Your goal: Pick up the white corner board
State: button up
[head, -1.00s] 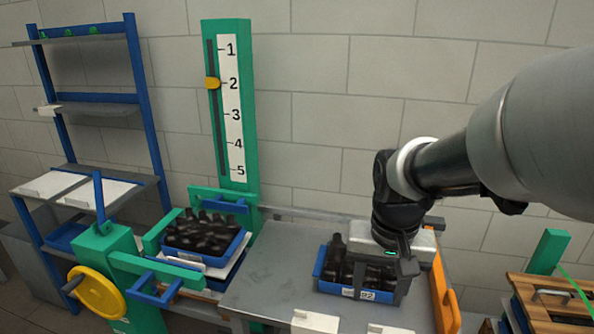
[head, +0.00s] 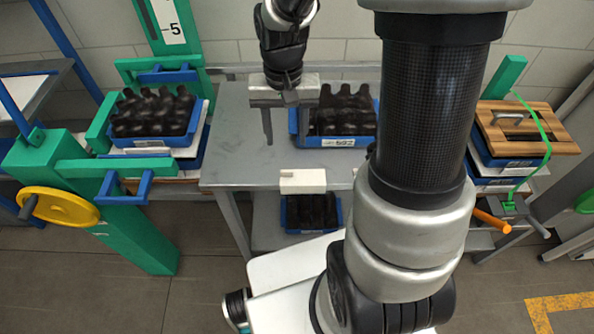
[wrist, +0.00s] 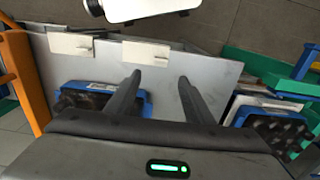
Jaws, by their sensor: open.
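A white corner board (head: 302,181) sits at the front edge of the grey table, and it also shows in the wrist view (wrist: 146,53). My gripper (head: 286,132) is open and empty over the table, left of the blue bottle crate and behind the board. In the wrist view its two fingers (wrist: 159,80) point toward the table's front edge, apart from the board.
A blue crate of dark bottles (head: 345,122) stands on the table (head: 235,160). Another crate (head: 153,138) sits in the green stand at left. A crate (head: 310,228) is on the lower shelf. A wooden-lidded stack (head: 525,128) stands at right. The table's left part is clear.

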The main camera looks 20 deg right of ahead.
send_over(288, 175)
jog(key=f, duration=0.7)
jog(key=shift+w+f, duration=0.25)
jog(key=shift+w, duration=0.1)
jog(key=shift+s+a+f, duration=0.1)
jog(key=shift+f, duration=2.65)
jog(key=c, duration=1.1)
jog(key=shift+r, duration=0.1)
